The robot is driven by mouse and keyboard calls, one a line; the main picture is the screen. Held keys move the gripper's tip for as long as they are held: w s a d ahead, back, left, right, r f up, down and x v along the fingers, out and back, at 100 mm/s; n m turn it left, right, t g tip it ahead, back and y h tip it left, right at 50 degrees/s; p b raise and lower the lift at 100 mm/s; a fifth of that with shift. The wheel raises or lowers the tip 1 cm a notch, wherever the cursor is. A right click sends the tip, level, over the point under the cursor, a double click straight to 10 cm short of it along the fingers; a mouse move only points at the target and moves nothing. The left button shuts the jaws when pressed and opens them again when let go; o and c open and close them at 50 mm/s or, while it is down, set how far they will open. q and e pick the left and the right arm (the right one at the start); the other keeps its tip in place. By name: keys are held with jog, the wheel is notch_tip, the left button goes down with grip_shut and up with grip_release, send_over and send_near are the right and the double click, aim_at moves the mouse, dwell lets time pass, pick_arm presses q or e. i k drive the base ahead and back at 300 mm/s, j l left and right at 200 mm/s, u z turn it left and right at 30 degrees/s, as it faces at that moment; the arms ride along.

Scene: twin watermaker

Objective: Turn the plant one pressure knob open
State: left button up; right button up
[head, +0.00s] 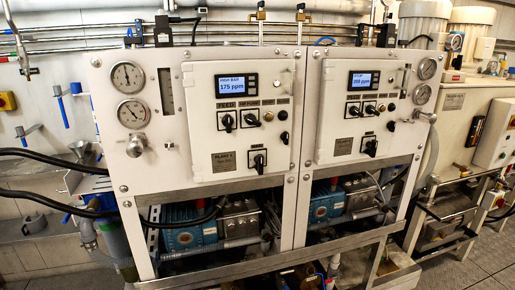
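The left cabinet (108,75) carries a plate that appears to read "PLANT 1". A silver round knob (137,145) sticks out at its left side, below two round gauges (131,111); I take it as the plant one pressure knob. Whether it is open or closed cannot be told. The panel box (205,140) to its right has a lit display (236,85) that appears to read "HIGH BAR 175 ppm", with several black switches below. Neither of my grippers is in view, and nothing touches the knob.
A matching right cabinet (311,95) has its own gauges and silver knob (418,114). Black hoses (45,158) run to the left cabinet's side. Blue pumps (190,238) sit below the panels. A metal frame rail (285,258) crosses the front. The space before the left knob looks clear.

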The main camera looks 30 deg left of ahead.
aim_at(134, 148)
jog(key=u, duration=1.8)
